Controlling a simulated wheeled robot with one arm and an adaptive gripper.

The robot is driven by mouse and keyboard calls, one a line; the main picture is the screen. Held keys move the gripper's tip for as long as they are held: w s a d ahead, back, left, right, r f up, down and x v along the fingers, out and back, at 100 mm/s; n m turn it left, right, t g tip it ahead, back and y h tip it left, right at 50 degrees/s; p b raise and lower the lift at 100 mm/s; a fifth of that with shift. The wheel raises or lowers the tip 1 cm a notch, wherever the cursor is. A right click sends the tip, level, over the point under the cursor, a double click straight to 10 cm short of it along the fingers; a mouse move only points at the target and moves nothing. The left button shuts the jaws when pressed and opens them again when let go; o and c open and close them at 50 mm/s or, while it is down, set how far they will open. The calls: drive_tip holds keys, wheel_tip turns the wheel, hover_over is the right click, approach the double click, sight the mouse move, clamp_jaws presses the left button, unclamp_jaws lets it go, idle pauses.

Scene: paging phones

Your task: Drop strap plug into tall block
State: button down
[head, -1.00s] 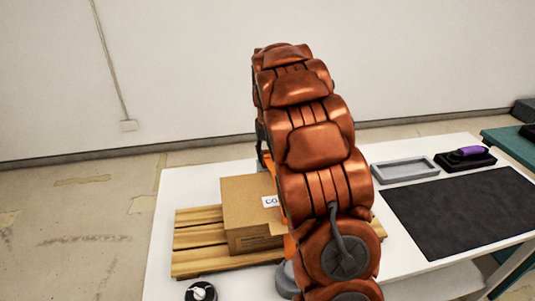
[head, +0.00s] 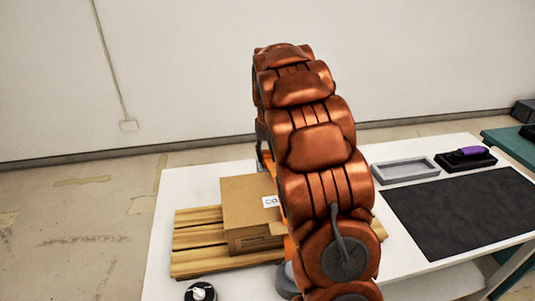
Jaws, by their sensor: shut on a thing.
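My copper-coloured arm fills the middle of the head view and hides a large part of the table behind it. My gripper is not visible; it seems hidden behind my own arm links. I cannot make out the strap plug or the tall block anywhere in view. Either may be behind the arm, but the frames do not show it.
A cardboard box (head: 249,210) with a white label stands on a wooden pallet (head: 195,262) on the white table (head: 162,262). A dark round item (head: 201,295) sits in front. At right are a grey tray (head: 405,178), a purple-handled tool (head: 472,152) and a clear black mat (head: 460,210).

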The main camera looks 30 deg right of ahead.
sight(268, 155)
drive_tip(key=shift+f+b, duration=0.3)
drive_tip(key=shift+f, duration=0.3)
idle(0.3)
drive_tip(key=c, duration=1)
unclamp_jaws()
drive_tip(key=shift+c, duration=0.2)
drive_tip(key=shift+r, duration=0.15)
drive_tip(key=shift+s+a+r+p, duration=0.15)
drive_tip(key=shift+r+p, duration=0.25)
drive_tip(key=shift+r, duration=1.4)
drive_tip(key=shift+s+r+p, duration=0.3)
drive_tip(key=shift+r+p, duration=0.05)
drive_tip(key=shift+r, duration=1.4)
drive_tip(key=shift+s+a+r+p, duration=0.15)
drive_tip(key=shift+r+p, duration=0.25)
drive_tip(key=shift+r, duration=1.4)
drive_tip(key=s+a+n+g, duration=0.1)
drive_tip(key=s+a+n, duration=0.1)
drive_tip(key=s+a, duration=1.35)
drive_tip(key=s+a+f+n+g, duration=0.1)
drive_tip(key=s+a+f, duration=0.2)
drive_tip(key=s, duration=0.7)
drive_tip(key=s+a+f+n+g, duration=0.1)
drive_tip(key=s+a+f, duration=0.2)
drive_tip(key=s, duration=0.8)
drive_tip(key=shift+a+f+n+y, duration=0.2)
drive_tip(key=shift+a+n+y, duration=0.1)
drive_tip(key=shift+a, duration=0.65)
